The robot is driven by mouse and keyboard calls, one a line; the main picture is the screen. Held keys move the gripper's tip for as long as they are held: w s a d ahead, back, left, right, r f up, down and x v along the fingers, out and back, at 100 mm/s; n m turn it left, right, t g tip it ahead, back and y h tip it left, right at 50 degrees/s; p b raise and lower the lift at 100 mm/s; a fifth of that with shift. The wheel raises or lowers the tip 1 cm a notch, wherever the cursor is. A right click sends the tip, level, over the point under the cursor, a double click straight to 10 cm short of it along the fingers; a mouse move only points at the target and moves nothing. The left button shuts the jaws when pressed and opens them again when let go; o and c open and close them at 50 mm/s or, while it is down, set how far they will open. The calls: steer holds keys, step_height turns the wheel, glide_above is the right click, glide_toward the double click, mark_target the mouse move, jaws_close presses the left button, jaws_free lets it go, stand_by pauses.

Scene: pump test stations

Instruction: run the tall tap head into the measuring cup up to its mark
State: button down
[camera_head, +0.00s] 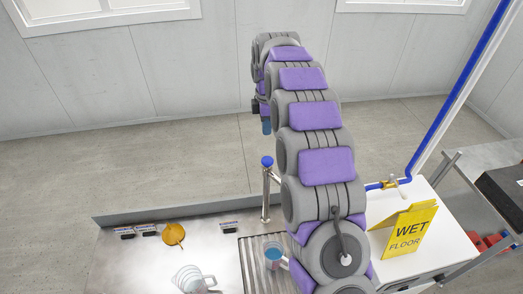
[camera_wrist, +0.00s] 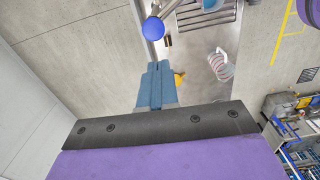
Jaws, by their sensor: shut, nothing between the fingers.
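The tall tap (camera_head: 265,198) is a steel post with a blue knob (camera_head: 267,162) on top, at the back edge of the steel counter. The blue knob also shows in the wrist view (camera_wrist: 153,28). A clear cup with a handle (camera_head: 274,256), bluish inside, stands on the slatted grate near the tap; I take it as the measuring cup. Its mark and any water level cannot be made out. My gripper (camera_head: 266,126) is shut and empty, beyond and above the tap. Its blue fingers (camera_wrist: 155,70) are together in the wrist view, apart from the knob.
A clear ribbed jug (camera_head: 188,279) stands left of the grate (camera_head: 254,275). An orange round item (camera_head: 173,235) and small labelled black items (camera_head: 148,230) lie on the counter (camera_head: 115,262). A yellow wet-floor sign (camera_head: 404,230) and a blue pipe (camera_head: 440,115) are at right.

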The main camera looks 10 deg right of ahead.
mark_target(267, 160)
steer(key=shift+w+d+n, duration=0.3)
steer(key=shift+w+d, duration=0.15)
steer(key=shift+w, duration=0.15)
steer(key=f+p, duration=0.1)
steer(key=f, duration=0.3)
steer(key=f+p, duration=0.1)
steer(key=f, duration=0.9)
steer(key=shift+a+p, duration=0.25)
steer(key=shift+p, duration=0.15)
steer(key=shift+f, duration=0.1)
